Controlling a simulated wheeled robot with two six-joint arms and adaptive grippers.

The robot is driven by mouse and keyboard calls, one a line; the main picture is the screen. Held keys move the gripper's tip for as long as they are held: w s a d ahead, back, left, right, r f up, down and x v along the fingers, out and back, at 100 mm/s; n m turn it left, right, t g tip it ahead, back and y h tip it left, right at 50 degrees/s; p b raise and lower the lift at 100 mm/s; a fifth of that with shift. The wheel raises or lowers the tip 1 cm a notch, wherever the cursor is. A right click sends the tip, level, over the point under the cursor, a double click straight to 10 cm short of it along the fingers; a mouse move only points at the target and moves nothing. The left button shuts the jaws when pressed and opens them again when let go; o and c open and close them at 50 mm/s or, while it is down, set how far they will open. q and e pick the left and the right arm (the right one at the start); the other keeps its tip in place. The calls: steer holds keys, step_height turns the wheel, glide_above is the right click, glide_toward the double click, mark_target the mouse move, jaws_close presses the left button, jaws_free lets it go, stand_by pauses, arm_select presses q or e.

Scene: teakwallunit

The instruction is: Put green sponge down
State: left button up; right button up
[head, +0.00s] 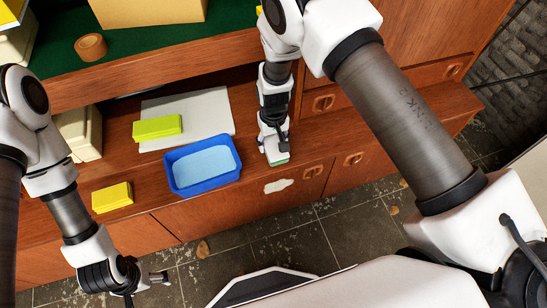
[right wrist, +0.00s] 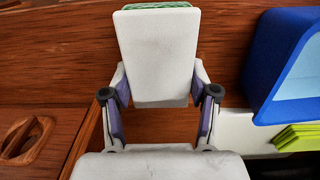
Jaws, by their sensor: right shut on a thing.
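My right gripper (head: 277,155) points down at the wooden counter, just right of the blue tray (head: 230,178). It is shut on the green sponge (head: 279,162), of which only a thin edge shows below the fingers. In the right wrist view a green strip of the sponge (right wrist: 156,4) shows past the pale finger (right wrist: 158,55); the rest is hidden. The sponge is at or very near the counter top; I cannot tell if it touches. My left gripper (head: 150,282) hangs low over the floor at the left, apart from these things; its opening is unclear.
A lime sponge (head: 158,127) lies on a grey board (head: 213,110) behind the tray. A yellow sponge (head: 112,197) lies left of the tray. Cream boxes (head: 82,135) stand at the left. A shelf edge (head: 150,72) overhangs the counter. Drawers with handles (head: 323,103) stand at right.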

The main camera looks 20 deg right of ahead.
mark_target(273, 146)
steer(key=shift+w+d+f, duration=0.15)
steer(key=shift+w+f, duration=0.15)
steer(key=shift+w, duration=0.05)
step_height(273, 146, down, 3)
steer(key=b, duration=0.4)
steer(key=shift+f, duration=0.1)
arm_select(q)
step_height(273, 146, down, 4)
steer(key=shift+f+p, duration=0.15)
steer(key=shift+p, duration=0.15)
arm_select(e)
steer(key=shift+r, duration=0.2)
steer(key=shift+f, duration=0.15)
steer(key=o, duration=1)
